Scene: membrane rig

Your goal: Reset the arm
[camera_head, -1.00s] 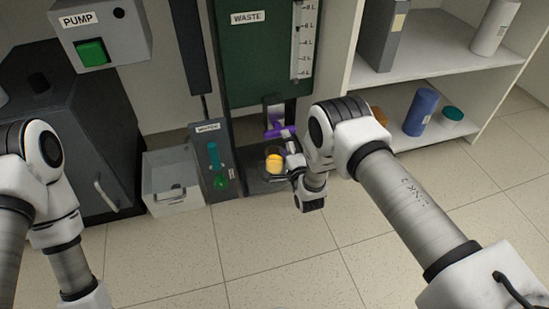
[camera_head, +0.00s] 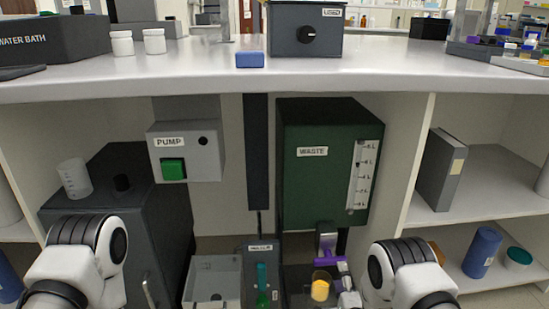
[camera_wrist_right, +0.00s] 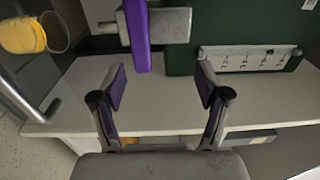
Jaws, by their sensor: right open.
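My right arm (camera_head: 405,265) comes in from the lower right, with its gripper at the bottom edge, partly cut off and hidden. In the right wrist view my right gripper (camera_wrist_right: 161,84) is open, with nothing between its purple-padded fingers. A purple valve lever (camera_wrist_right: 137,35) on a grey valve body (camera_wrist_right: 170,25) lies just beyond the fingertips, apart from them. In the head view the purple lever (camera_head: 322,261) sits under the green WASTE tank (camera_head: 310,180). My left arm (camera_head: 85,260) shows only its upper joint at the lower left; its gripper is out of frame.
A cup with yellow contents (camera_head: 320,290) stands below the valve, close to my right gripper. A grey bin (camera_head: 215,285), dark cabinet (camera_head: 110,190) and PUMP box (camera_head: 185,155) are to the left. The bench top (camera_head: 200,75) overhangs; shelves (camera_head: 490,185) stand at right.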

